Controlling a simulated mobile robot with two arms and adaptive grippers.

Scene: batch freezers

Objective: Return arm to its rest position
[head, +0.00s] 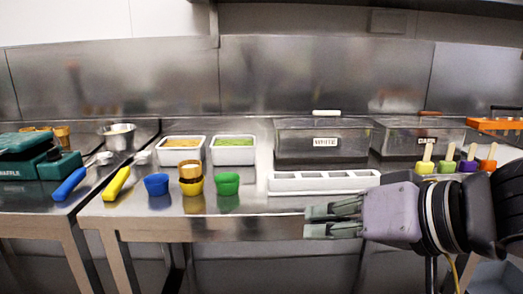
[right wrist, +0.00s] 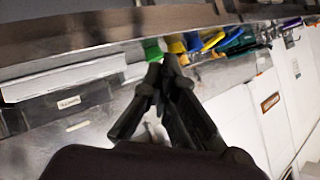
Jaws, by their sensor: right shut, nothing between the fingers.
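My right gripper (head: 333,218) reaches in from the right in the head view, in front of the steel counter's front edge. It is shut and empty, its fingers pointing left. In the right wrist view its dark fingers (right wrist: 166,68) come together at the tips, with the counter items beyond them. The gripper appears apart from everything on the counter. My left gripper is not in view.
A white four-slot tray (head: 283,184) lies just behind my right gripper. Blue, yellow and green cups (head: 228,183) stand left of it. Lidded bins (head: 318,141) and several popsicles (head: 447,160) are behind and right. Space below the counter edge looks open.

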